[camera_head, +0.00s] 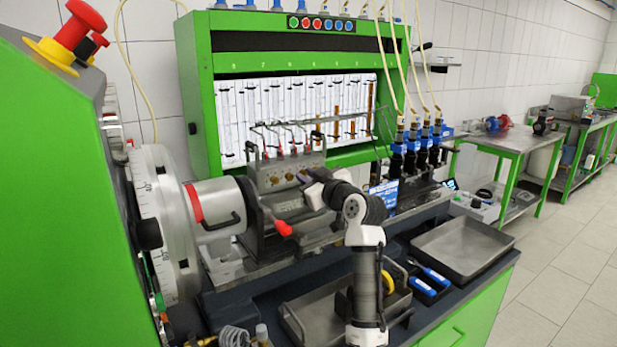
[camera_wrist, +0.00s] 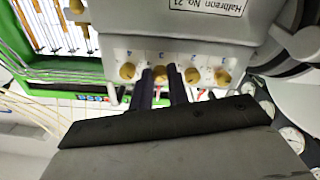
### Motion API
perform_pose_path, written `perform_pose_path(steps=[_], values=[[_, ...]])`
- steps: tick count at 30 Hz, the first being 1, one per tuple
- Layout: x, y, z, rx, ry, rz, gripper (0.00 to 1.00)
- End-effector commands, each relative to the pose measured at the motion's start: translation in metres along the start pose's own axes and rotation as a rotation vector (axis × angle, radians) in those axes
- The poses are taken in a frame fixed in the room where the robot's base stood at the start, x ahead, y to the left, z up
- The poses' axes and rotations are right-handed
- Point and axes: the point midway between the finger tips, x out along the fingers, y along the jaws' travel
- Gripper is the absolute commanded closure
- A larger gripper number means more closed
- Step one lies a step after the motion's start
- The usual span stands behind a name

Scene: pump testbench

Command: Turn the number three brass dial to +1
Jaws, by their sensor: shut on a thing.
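The pump housing (camera_head: 283,190) carries a row of brass dials on its pale front face. In the wrist view the row shows a left-end dial (camera_wrist: 127,71), the gripped dial (camera_wrist: 160,74) second from left, a third from left (camera_wrist: 192,75) and a right-end dial (camera_wrist: 222,77). In the head view my gripper (camera_head: 308,180) covers part of the row. The dial's pointer setting cannot be made out.
A red-tipped lever (camera_head: 283,228) sticks out below the pump face. Bent metal pipes (camera_head: 270,135) rise above the pump. A grey tray (camera_head: 463,245) and blue-handled tools (camera_head: 430,280) lie to the right on the bench. A large graduated wheel (camera_head: 160,215) stands at the left.

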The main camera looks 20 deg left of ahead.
Motion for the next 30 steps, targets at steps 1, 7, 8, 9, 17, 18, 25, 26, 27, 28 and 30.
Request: perform_pose_path(steps=[1,7,8,9,17,18,25,26,27,28,30], values=[[0.0001,0.0001,-0.0004,0.044,-0.001,-0.001,1.00],[0.0003,-0.0001,-0.0010,0.234,-0.005,-0.005,1.00],[0.0002,-0.0001,-0.0010,0.263,-0.005,-0.006,1.00],[0.0002,0.0000,-0.0011,0.301,-0.006,-0.007,1.00],[0.0003,-0.0002,-0.0016,0.547,-0.009,-0.011,1.00],[0.0002,0.0000,-0.0016,0.586,-0.010,-0.012,1.00],[0.0002,0.0002,-0.0024,0.804,-0.012,-0.016,1.00],[0.0001,0.0003,-0.0025,0.832,-0.013,-0.017,1.00],[0.0001,0.0003,-0.0024,0.870,-0.014,-0.017,1.00],[0.0001,0.0003,-0.0024,0.899,-0.014,-0.018,1.00],[0.0001,0.0003,-0.0023,0.966,-0.016,-0.019,1.00]])
